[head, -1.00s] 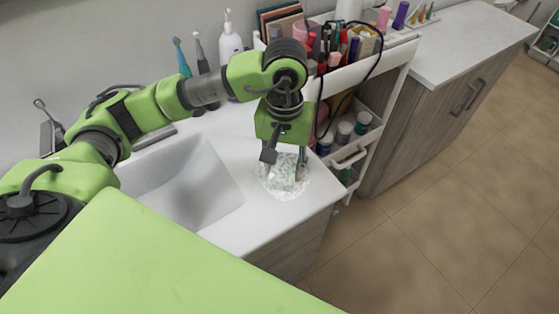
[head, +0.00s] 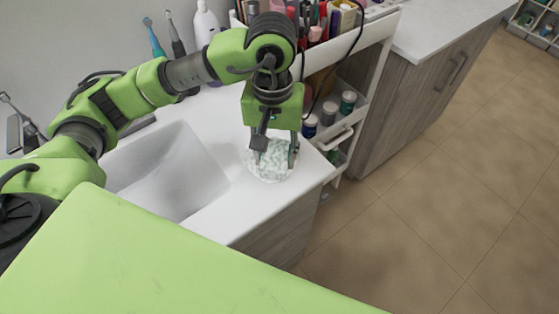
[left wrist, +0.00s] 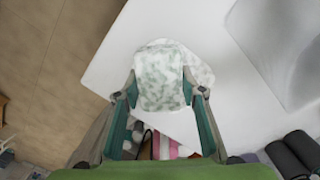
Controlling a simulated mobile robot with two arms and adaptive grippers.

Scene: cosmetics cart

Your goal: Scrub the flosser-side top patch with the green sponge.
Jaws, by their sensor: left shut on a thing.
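My left gripper (head: 276,156) is shut on the green sponge (head: 275,153), which looks pale and mottled with white foam. In the left wrist view the sponge (left wrist: 160,76) sits between the two fingertips (left wrist: 161,92). It is low over a round white foamy patch (head: 256,170) on the counter, near its right front corner. The patch also shows beside the sponge in the left wrist view (left wrist: 202,73). Sponge and gripper cover much of the patch, so I cannot tell how much of it is clean. My right gripper is not in view.
The sink basin (head: 165,172) lies left of the patch. A teal handheld device (head: 154,38), a grey one (head: 176,40) and a white pump bottle (head: 205,25) stand behind. A white cart (head: 375,55) with cosmetics and a hanging black cable is close on the right.

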